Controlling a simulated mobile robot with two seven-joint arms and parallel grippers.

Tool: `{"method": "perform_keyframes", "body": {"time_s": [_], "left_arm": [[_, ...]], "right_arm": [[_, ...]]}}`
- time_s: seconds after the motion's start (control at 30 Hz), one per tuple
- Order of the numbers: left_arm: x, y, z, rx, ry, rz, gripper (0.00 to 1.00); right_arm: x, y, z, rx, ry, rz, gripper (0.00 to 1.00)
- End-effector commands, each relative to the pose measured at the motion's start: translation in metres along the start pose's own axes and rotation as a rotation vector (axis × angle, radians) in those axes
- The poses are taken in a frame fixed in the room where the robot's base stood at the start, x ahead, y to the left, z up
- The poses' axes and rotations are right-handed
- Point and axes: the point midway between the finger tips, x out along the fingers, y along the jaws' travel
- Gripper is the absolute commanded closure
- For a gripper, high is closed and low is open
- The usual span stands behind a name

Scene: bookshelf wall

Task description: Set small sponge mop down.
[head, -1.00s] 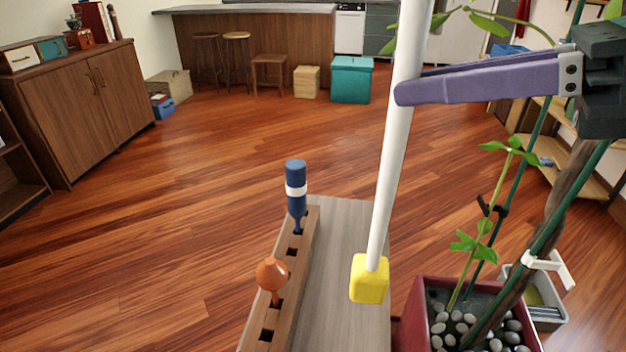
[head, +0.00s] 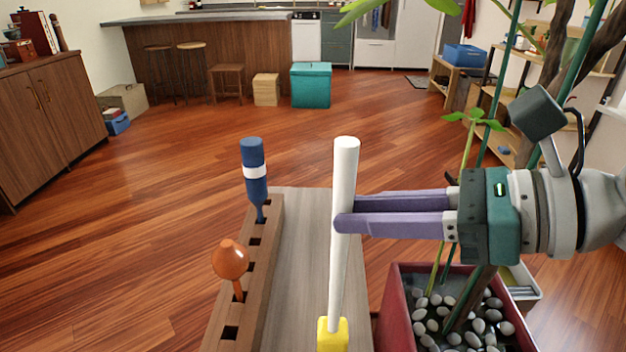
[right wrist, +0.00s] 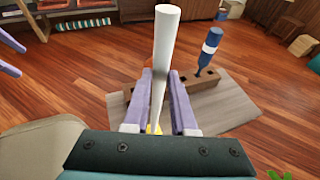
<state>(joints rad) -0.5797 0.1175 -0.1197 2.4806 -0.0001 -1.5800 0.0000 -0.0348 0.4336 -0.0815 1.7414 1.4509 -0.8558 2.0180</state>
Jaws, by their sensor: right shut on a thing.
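The small sponge mop has a white handle (head: 344,185) and a yellow sponge head (head: 332,337), cut off by the bottom edge of the head view. It is nearly upright. My right gripper (head: 345,214) is shut on the upper handle, which also shows between its purple fingers in the right wrist view (right wrist: 161,75). The sponge head is over the grey board (head: 300,275), right of the slotted wooden rack (head: 247,290); I cannot tell whether it touches the board. At the left edge of the right wrist view, my left gripper (right wrist: 8,54) shows two spread fingers with nothing visible between them.
A blue tool with a white band (head: 254,172) and an orange-knobbed tool (head: 230,260) stand in the rack, with empty slots beside them. A red planter (head: 395,310) with pebbles and tall stems stands close on the right. Open wooden floor lies beyond.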

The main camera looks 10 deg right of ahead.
Motion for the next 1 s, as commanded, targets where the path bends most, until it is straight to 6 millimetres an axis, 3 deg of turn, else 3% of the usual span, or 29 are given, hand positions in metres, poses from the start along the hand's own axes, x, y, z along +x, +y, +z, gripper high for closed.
{"method": "perform_keyframes", "body": {"time_s": [0.07, 0.47, 0.5, 0.73, 1.0], "left_arm": [[0.0061, 0.0009, 0.0018, -0.003, 0.000, 0.002, 0.00], [0.0065, 0.0010, 0.0019, -0.003, 0.000, 0.002, 0.00], [0.0060, 0.0010, 0.0017, -0.003, 0.000, 0.002, 0.00], [0.0060, -0.0003, 0.0020, 0.002, -0.001, -0.001, 0.00], [0.0052, -0.0015, 0.0021, 0.007, -0.001, -0.005, 0.00]], "right_arm": [[0.0038, 0.0001, -0.0097, 0.002, -0.002, 0.000, 1.00], [0.0049, -0.0001, -0.0129, 0.001, -0.002, -0.001, 1.00], [0.0046, -0.0001, -0.0125, 0.000, -0.001, -0.001, 0.72], [0.0045, -0.0001, -0.0122, 0.000, -0.001, 0.000, 0.46], [0.0039, -0.0001, -0.0106, 0.000, -0.001, 0.000, 0.46]]}}
